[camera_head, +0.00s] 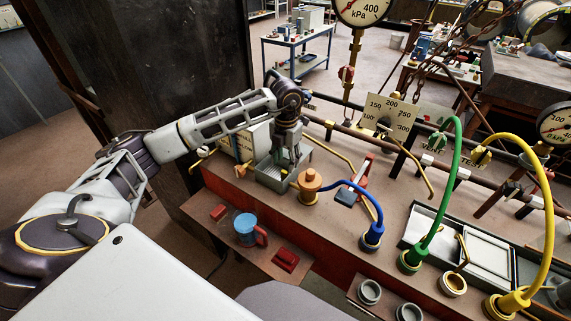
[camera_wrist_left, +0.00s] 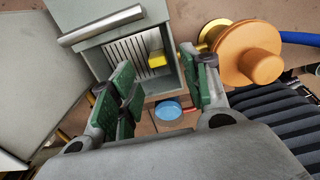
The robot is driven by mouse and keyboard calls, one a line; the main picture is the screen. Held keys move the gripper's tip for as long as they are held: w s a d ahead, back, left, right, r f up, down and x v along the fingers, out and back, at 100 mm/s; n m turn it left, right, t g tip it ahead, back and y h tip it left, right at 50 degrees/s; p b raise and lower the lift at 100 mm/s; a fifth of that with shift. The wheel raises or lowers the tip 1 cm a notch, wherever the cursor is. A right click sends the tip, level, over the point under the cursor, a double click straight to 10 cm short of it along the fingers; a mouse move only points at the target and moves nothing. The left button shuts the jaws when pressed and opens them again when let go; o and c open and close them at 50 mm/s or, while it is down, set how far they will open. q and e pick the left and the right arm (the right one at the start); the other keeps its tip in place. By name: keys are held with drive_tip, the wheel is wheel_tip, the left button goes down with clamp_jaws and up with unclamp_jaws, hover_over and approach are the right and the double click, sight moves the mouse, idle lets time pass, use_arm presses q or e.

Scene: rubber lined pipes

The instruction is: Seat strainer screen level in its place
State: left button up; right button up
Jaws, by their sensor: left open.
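A grey open-topped box (camera_head: 270,178) stands on the bench; it also shows in the left wrist view (camera_wrist_left: 172,38). Inside it is a pale plate with dark slots (camera_wrist_left: 128,52), which looks like the strainer screen. A yellow block (camera_wrist_left: 157,58) shows at the right of the slots. I cannot tell whether the screen lies level. My left gripper (camera_head: 287,158) points down over the box. In the left wrist view its green-padded fingers (camera_wrist_left: 160,90) are apart, with nothing held between them. The fingers hide parts of the box. My right gripper is not in view.
An orange knobbed fitting (camera_head: 309,186) stands close right of the box, with a blue hose (camera_head: 362,190) beside it. A blue mug (camera_head: 246,228) and red blocks (camera_head: 286,259) lie on the lower front shelf. Pipes (camera_head: 350,130) run behind the box.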

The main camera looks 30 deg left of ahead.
use_arm(q)
wheel_tip(320, 180, up, 9)
idle(0.5)
drive_tip(key=shift+s, duration=0.1)
idle(0.9)
